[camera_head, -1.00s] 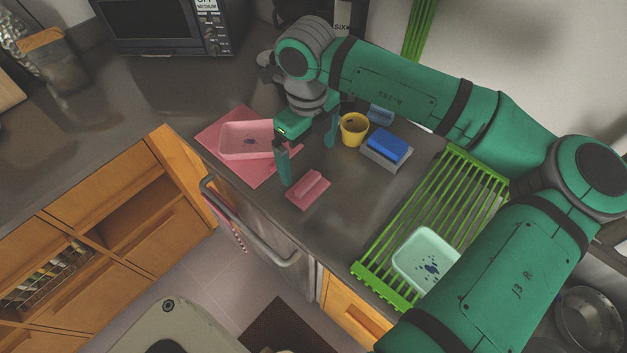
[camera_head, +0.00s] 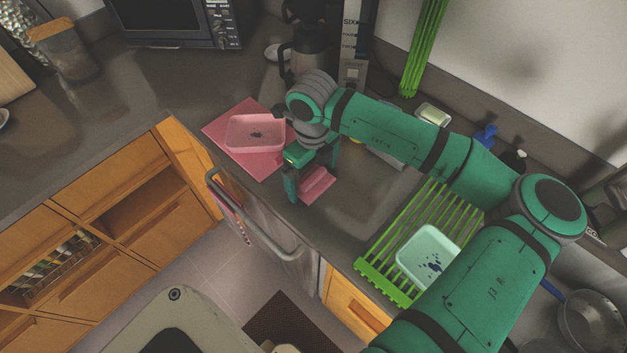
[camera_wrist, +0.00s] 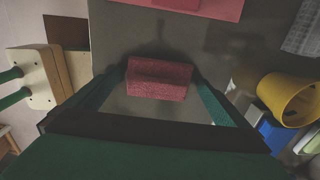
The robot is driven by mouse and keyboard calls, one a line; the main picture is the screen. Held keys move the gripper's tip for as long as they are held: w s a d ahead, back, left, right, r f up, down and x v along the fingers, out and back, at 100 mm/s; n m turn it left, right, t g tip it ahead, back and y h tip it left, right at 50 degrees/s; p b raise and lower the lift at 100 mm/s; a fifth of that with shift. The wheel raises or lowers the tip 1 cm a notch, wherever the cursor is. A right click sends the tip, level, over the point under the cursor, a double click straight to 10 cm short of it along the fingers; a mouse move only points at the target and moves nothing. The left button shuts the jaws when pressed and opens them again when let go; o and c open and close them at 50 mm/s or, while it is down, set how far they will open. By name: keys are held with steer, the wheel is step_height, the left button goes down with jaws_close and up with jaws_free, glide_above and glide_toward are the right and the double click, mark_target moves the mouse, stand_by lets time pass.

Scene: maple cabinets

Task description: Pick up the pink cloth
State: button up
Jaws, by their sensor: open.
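The pink cloth (camera_head: 317,185) is a small folded block lying on the dark counter near its front edge. My gripper (camera_head: 313,180) is open and low over it, with one finger at the cloth's left side in the head view; part of the cloth is hidden behind the hand. In the wrist view, the cloth (camera_wrist: 159,79) shows between the two spread fingers of my gripper (camera_wrist: 152,98). I cannot tell whether the fingers touch it.
A pink tray (camera_head: 256,133) stands on a pink mat (camera_head: 262,169) to the left. A yellow cup (camera_wrist: 289,99) is close to the right finger in the wrist view. A green rack (camera_head: 375,267) with a pale tray (camera_head: 408,256) is to the right. A microwave (camera_head: 170,22) stands behind.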

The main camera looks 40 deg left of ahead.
mark_target(312, 177)
steer(key=c, duration=1.1)
steer(key=shift+r, duration=0.45)
step_height(312, 177, up, 3)
steer(key=shift+s+f, duration=0.15)
steer(key=s+r, duration=0.3)
steer(key=s, duration=0.1)
steer(key=s+r, duration=0.3)
steer(key=s, duration=0.2)
steer(key=s+a+r, duration=0.1)
steer(key=s+r, duration=0.2)
steer(key=s, duration=0.2)
steer(key=shift+r, duration=0.2)
steer(key=shift+w, duration=0.1)
steer(key=shift+o, duration=0.8)
